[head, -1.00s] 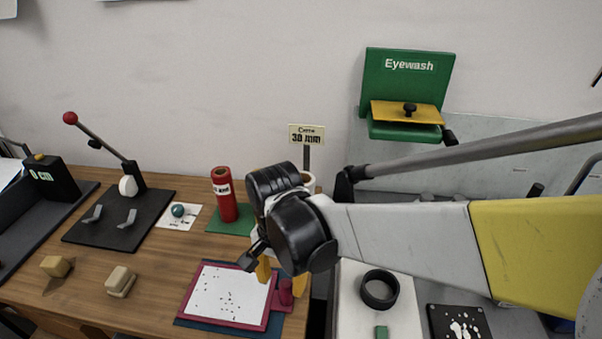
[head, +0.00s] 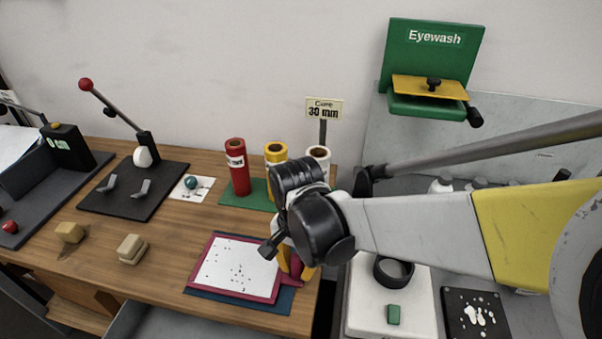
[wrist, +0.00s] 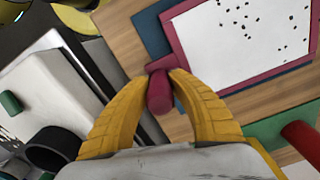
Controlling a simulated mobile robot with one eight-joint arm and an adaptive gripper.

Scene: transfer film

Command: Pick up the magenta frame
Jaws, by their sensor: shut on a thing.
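The magenta frame (head: 277,292) lies around a white panel (head: 236,262) with dark specks, over a dark blue mat (head: 240,303) on the wooden table. Its magenta handle is on the right side, near the table's right edge. My gripper (head: 299,268) is at this handle, and its yellow fingers are shut on it. In the wrist view, the fingertips of my gripper (wrist: 161,80) press both sides of the handle (wrist: 160,93). The frame (wrist: 178,50) reaches away to the upper right there. I cannot tell whether it is clear of the mat.
Red (head: 236,168), yellow (head: 275,155) and white (head: 318,153) rolls stand behind, with a green mat (head: 258,195) under them. A lever press (head: 130,190) is at the left. Tan blocks (head: 132,249) lie in front. A white slab (head: 410,325) with a black ring (head: 393,271) is to the right.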

